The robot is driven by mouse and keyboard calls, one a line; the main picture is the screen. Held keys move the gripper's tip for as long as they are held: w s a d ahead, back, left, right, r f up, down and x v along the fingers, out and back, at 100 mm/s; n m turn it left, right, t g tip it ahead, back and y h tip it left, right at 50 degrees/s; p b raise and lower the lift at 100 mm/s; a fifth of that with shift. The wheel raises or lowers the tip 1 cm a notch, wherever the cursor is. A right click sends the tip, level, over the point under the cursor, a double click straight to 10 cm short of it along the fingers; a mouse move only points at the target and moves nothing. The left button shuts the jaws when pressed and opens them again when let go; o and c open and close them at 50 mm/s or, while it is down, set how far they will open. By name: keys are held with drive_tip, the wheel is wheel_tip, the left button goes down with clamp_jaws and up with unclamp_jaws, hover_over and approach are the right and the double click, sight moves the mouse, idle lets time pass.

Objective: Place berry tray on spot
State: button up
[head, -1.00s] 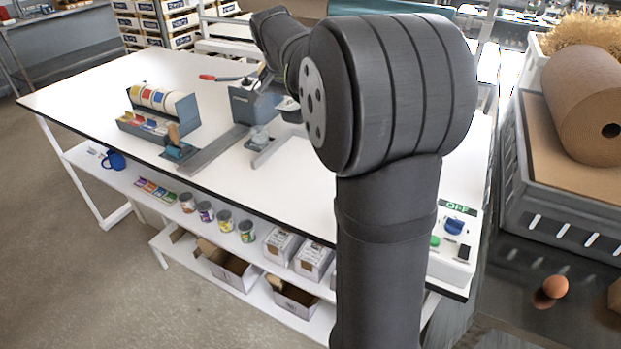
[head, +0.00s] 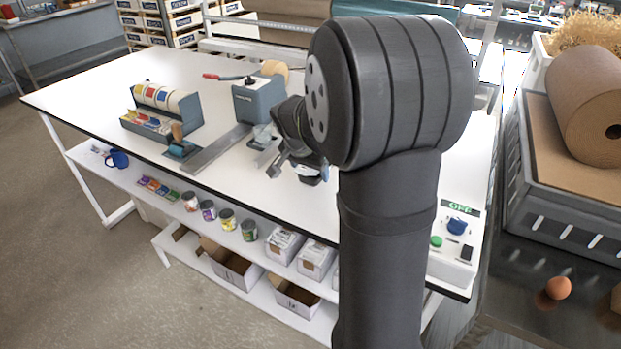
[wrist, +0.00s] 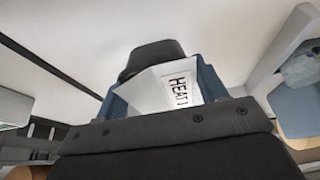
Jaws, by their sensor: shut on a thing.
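My gripper (head: 308,168) is above the white bench, in front of the blue-grey box-shaped machine, partly hidden by my arm. I cannot make out a marked spot; my arm covers part of the bench.
The white bench (head: 75,95) holds a blue-grey machine (head: 258,100), a reel holder (head: 160,108) and a long metal bar (head: 218,150). A button panel (head: 452,238) is at the right.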

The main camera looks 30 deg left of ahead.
drive_tip(key=shift+f, duration=1.5)
drive_tip(key=shift+f, duration=0.15)
drive_tip(key=o, duration=1.1)
drive_tip(key=shift+c, duration=0.2)
drive_tip(key=v, duration=1.2)
